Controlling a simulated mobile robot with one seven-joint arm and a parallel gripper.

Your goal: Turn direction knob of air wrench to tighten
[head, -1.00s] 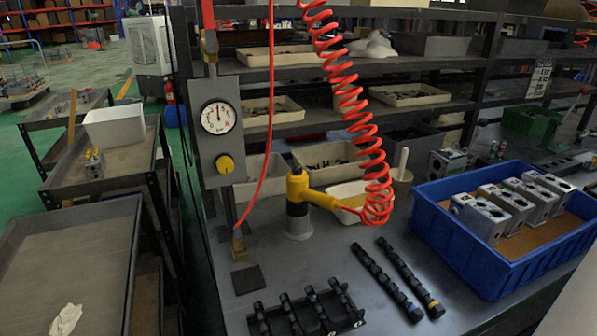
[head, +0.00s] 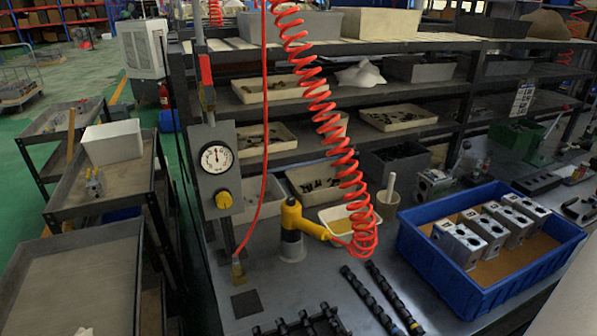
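The yellow and black air wrench (head: 296,218) stands upright in a grey round holder (head: 292,250) on the workbench, its yellow handle pointing right. A coiled red air hose (head: 345,165) hangs down to the end of the handle. The direction knob on the wrench is too small to make out. A grey panel with a round pressure gauge (head: 216,157) and a yellow regulator knob (head: 223,199) stands left of the wrench. My gripper is not in view.
A blue bin (head: 425,257) with several metal valve blocks (head: 508,232) stands at the right. Dark toothed bars (head: 376,300) and a black rack (head: 300,324) lie at the front. Shelves with trays rise behind. Grey carts (head: 70,285) stand at the left.

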